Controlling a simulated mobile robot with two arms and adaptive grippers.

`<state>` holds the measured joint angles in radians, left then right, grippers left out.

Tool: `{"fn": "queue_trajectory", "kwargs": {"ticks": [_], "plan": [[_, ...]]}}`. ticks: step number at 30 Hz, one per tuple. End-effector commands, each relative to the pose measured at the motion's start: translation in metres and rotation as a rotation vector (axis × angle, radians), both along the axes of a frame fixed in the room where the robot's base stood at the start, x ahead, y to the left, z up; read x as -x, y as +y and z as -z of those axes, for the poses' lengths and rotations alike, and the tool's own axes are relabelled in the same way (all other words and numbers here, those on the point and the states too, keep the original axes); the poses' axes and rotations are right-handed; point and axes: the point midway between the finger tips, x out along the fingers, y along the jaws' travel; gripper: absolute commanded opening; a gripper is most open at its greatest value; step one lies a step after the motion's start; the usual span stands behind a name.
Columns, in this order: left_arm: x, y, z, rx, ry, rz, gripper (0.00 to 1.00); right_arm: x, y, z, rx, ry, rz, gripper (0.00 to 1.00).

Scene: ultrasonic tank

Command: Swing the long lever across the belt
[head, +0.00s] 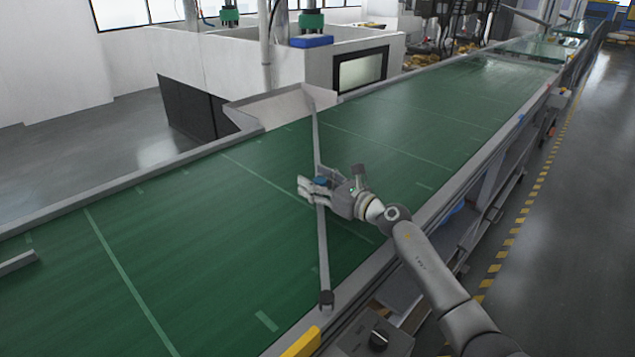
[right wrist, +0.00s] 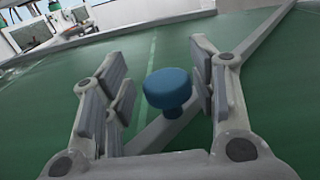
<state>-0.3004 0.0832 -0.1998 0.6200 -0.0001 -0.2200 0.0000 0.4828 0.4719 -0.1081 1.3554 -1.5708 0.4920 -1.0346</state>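The long lever (head: 316,146) is a thin grey bar lying across the green belt (head: 210,250), from a dark round pivot (head: 326,298) at the near rim to the far rim beside a grey chute. A blue knob (right wrist: 168,92) stands up on the lever; it also shows in the head view (head: 322,181). My right gripper (head: 312,188) is at the knob, above the belt. In the right wrist view its fingers (right wrist: 162,95) are open on either side of the knob, with a gap on the left and little gap on the right.
The grey chute (head: 285,107) opens off the far rim, beside a white machine housing (head: 235,65). A short grey bar (head: 18,262) is at the left edge. A control box with a dark dial (head: 378,340) stands at the near side. The belt around the lever is clear.

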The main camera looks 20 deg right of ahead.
Motion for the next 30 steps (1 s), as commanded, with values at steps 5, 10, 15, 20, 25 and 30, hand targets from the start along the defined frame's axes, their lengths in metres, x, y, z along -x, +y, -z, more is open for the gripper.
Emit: {"fn": "queue_trajectory", "kwargs": {"ticks": [5,10,15,20,25,30], "plan": [[-0.002,-0.002,0.000,0.003,-0.002,-0.002,0.40,0.000,-0.001,-0.001,0.000,-0.001,0.002,0.53],[-0.001,-0.002,0.000,0.003,-0.002,-0.002,0.40,0.012,-0.007,0.001,0.002,0.000,0.003,0.53],[-0.001,-0.002,0.000,0.003,-0.001,-0.001,0.40,0.040,-0.020,0.002,0.004,0.002,0.002,0.53],[0.000,-0.003,0.000,0.003,0.000,-0.001,0.40,0.069,-0.032,0.002,0.002,0.002,0.002,0.53],[0.000,-0.003,0.000,0.003,0.000,-0.001,0.40,0.092,-0.042,0.001,0.001,0.002,0.000,0.53],[0.000,-0.003,0.000,0.003,0.000,-0.001,0.40,0.105,-0.047,0.000,0.000,0.001,0.000,0.53]]}}
